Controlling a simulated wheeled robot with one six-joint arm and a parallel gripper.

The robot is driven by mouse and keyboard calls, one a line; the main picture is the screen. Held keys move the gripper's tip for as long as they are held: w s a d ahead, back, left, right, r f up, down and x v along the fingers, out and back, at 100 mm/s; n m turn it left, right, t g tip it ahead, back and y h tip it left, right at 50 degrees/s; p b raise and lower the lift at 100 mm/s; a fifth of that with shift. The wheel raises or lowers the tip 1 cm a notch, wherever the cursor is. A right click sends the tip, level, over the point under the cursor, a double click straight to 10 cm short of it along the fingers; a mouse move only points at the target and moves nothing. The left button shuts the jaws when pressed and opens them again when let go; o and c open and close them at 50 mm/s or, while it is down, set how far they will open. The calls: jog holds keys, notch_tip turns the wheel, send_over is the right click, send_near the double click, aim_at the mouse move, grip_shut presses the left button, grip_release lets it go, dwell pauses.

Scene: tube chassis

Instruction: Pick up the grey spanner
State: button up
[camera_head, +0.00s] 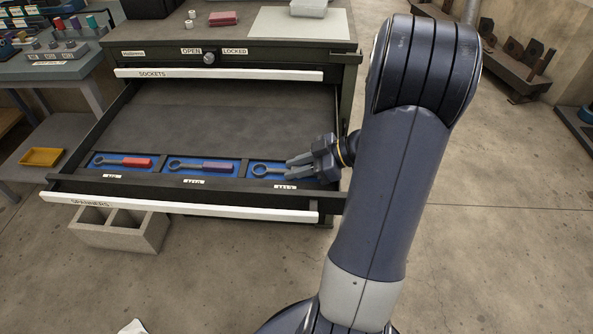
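The grey spanner (260,171) lies in the right-hand blue recess of the open spanners drawer, with its ring end to the left. My gripper (288,169) reaches in from the right over this recess, with its two fingers apart and pointing left. The fingers are over the handle side of the spanner and hide most of it. I cannot tell whether they touch it. A red-handled spanner (125,162) lies in the left recess and a purple-handled spanner (203,166) in the middle one.
The spanners drawer (200,125) is pulled out of the dark cabinet, below the closed sockets drawer (220,75). A grey block (120,230) stands on the floor beneath it. A workbench (50,65) is at the left.

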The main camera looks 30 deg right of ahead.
grip_shut()
